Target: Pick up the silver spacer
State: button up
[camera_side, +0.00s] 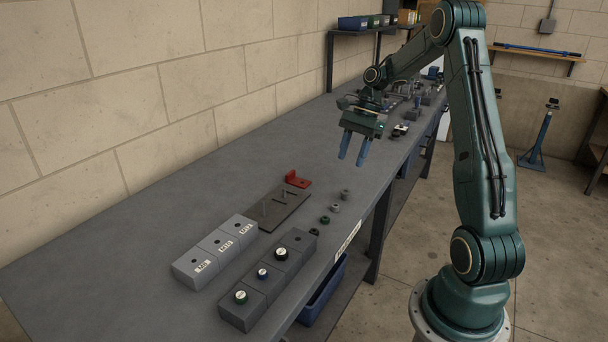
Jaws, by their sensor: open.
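Two small grey metallic cylinders stand on the bench top near its front edge, one farther back (345,194) and one a little nearer (335,208). Either could be the silver spacer; at this size I cannot tell which. My gripper (351,161) points down with its two blue fingers apart and nothing between them. It hangs above the bench, higher in the picture than both cylinders and apart from them.
A small green part (325,219) and a dark one (313,232) continue the row. The bench's left end is clear.

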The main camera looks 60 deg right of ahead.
send_near(334, 211)
jog(key=shift+w+f, duration=0.2)
jog(key=shift+f, duration=0.3)
jog(key=shift+a+f, duration=0.1)
jog(key=shift+f, duration=0.1)
jog(key=shift+x, duration=2.6)
jog(key=shift+d, duration=0.2)
grip_shut()
